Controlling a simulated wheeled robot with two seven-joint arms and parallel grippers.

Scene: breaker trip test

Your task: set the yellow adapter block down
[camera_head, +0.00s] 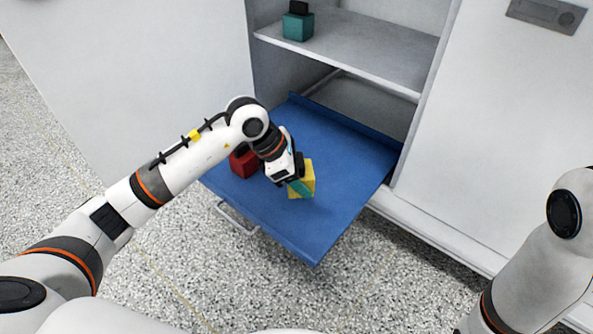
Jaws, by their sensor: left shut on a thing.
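The yellow adapter block (308,172) is at the front middle of the blue pull-out shelf, with a teal patch on its near side. My left gripper (296,178) comes down from the upper left and is shut on the yellow block, covering its left part. I cannot tell whether the block touches the blue surface or is held just above it. My right arm shows at the right edge, but its gripper is out of view.
The blue pull-out shelf (345,165) extends from a white cabinet, with bare room right of the block. A red block (243,163) stands on its left, partly behind my left arm. A teal block with a black top (298,27) stands on the upper shelf (375,45).

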